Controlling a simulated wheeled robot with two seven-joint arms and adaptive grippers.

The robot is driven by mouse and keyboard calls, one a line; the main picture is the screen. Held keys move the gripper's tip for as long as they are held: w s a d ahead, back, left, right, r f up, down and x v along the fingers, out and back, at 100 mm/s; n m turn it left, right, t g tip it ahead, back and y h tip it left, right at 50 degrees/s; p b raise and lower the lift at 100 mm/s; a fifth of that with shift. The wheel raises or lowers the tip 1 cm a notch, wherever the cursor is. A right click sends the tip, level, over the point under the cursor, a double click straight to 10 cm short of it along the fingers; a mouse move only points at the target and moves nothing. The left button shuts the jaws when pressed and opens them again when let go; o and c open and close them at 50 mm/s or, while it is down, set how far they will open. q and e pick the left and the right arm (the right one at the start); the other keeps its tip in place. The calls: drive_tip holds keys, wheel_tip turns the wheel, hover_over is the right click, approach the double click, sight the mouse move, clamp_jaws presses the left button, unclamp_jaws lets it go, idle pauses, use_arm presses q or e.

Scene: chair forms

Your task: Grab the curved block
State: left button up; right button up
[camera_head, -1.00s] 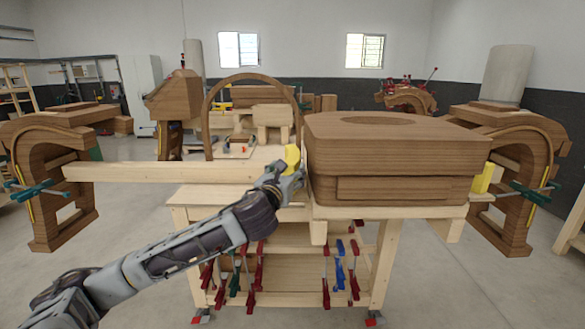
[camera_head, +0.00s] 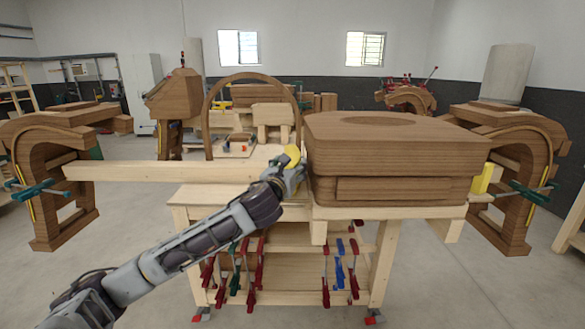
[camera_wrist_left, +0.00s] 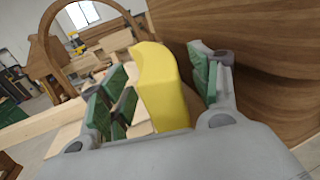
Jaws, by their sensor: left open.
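The curved block is yellow with a rounded top. In the head view the yellow block (camera_head: 292,154) shows just above my left gripper (camera_head: 291,172), beside the left side of the big brown wooden form. In the left wrist view the yellow block (camera_wrist_left: 160,88) stands between the green-padded fingers of my left gripper (camera_wrist_left: 160,95). The fingers are open, with a gap on each side of the block. The block's lower part is hidden by the gripper body. My right gripper is not in view.
The large brown form (camera_head: 395,150) stands close on the right, on a wooden workbench (camera_head: 190,198). A long light beam (camera_head: 160,172) runs to the left. A brown arch (camera_head: 211,115) stands behind. Another yellow block (camera_head: 483,178) is at the form's right side.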

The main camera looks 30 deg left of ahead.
use_arm(q)
drive_tip(key=shift+x, duration=1.15)
drive_tip(key=shift+w+a, duration=0.1)
drive_tip(key=shift+w, duration=0.05)
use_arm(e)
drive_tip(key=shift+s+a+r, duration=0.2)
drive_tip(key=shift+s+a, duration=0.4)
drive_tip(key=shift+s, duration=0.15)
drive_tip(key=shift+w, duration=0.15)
use_arm(q)
drive_tip(key=c, duration=0.4)
drive_tip(key=shift+r, duration=0.1)
clamp_jaws()
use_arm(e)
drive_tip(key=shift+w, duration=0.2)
